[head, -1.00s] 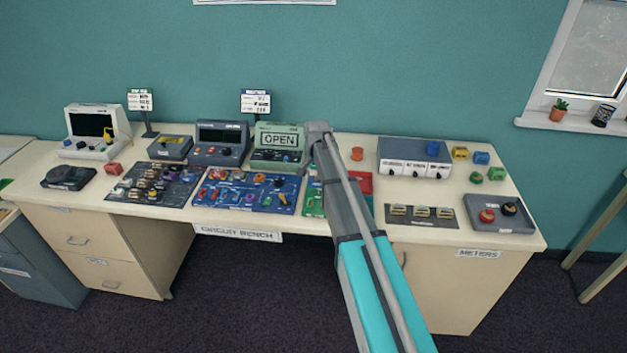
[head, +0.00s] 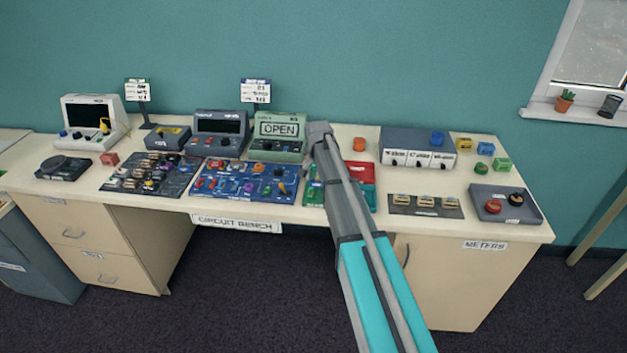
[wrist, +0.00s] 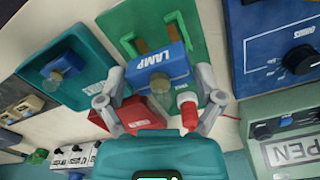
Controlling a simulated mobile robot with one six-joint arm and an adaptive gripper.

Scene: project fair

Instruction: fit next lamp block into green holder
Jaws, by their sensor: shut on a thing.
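My gripper (wrist: 160,88) is shut on a blue lamp block (wrist: 140,75) with a white LAMP label and a small bulb, in the wrist view. Its fingers are on either side of the block. The green holder (wrist: 128,48), with upright green brackets on a green board (wrist: 188,22), lies just beyond the block. The block overlaps the holder's near end in the picture; I cannot tell whether they touch. In the head view my arm hides the gripper and held block.
A red tray (wrist: 150,108) and a red-and-white post (wrist: 187,104) are close to the fingers. The blue board (head: 246,181) and the OPEN meter (head: 278,137) stand beside the work area. A grey meter box (head: 398,140) is to the right.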

